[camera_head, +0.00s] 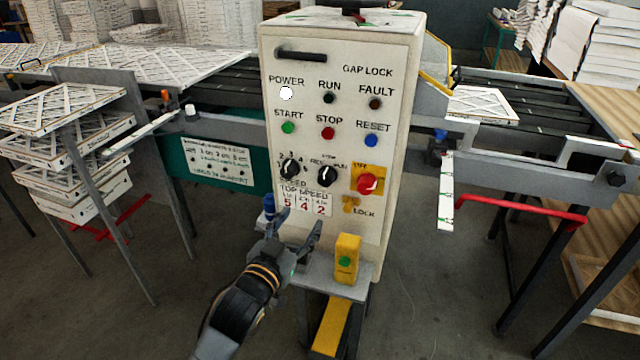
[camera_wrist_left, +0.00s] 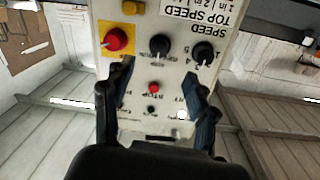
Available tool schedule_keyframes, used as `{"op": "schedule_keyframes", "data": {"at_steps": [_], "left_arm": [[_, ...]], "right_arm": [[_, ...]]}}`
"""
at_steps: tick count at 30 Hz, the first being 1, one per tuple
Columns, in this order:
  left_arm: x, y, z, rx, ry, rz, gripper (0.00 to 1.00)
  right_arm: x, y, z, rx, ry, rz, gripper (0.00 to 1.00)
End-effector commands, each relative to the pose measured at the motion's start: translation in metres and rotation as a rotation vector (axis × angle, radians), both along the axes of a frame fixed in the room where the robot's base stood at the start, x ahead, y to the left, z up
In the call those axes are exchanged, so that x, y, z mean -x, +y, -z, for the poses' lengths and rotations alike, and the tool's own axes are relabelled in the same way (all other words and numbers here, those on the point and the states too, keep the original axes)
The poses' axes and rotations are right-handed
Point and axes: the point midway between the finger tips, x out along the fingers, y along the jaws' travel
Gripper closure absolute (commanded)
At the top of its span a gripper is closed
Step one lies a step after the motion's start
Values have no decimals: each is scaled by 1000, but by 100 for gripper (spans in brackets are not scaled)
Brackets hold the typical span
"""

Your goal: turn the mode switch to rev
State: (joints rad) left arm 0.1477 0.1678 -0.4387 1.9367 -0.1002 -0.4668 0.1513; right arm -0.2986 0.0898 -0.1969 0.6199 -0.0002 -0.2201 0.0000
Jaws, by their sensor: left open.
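The mode switch (camera_head: 327,175) is a black rotary knob with a white pointer line on the control box, to the right of the speed knob (camera_head: 290,169). Its small labels are hard to read, so I cannot tell which setting it points to. My left gripper (camera_head: 297,214) is open and empty in front of the lower panel, below the knobs. In the left wrist view the panel appears upside down, and the mode switch (camera_wrist_left: 160,46) shows between and beyond the fingertips (camera_wrist_left: 163,76), apart from them. My right gripper is not in view.
A red emergency stop (camera_head: 367,184) on a yellow plate sits right of the switch. START, STOP and RESET buttons (camera_head: 328,133) are above. A yellow block with a green button (camera_head: 346,262) stands on the grey shelf below. Conveyors flank the control box (camera_head: 395,90).

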Motion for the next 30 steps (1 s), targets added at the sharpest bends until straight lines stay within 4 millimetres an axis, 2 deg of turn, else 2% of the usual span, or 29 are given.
{"op": "schedule_keyframes", "data": {"at_steps": [1,5,12,21,30], "left_arm": [[1,-1,-9,3,-16,4,42],[-5,-5,-16,7,-26,6,42],[-46,-22,-17,8,-25,7,42],[-100,-43,-15,6,-24,6,42],[-124,-52,-14,7,-23,7,42]], "right_arm": [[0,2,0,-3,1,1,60],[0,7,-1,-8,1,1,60],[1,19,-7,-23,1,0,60],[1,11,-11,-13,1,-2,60],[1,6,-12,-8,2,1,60]]}}
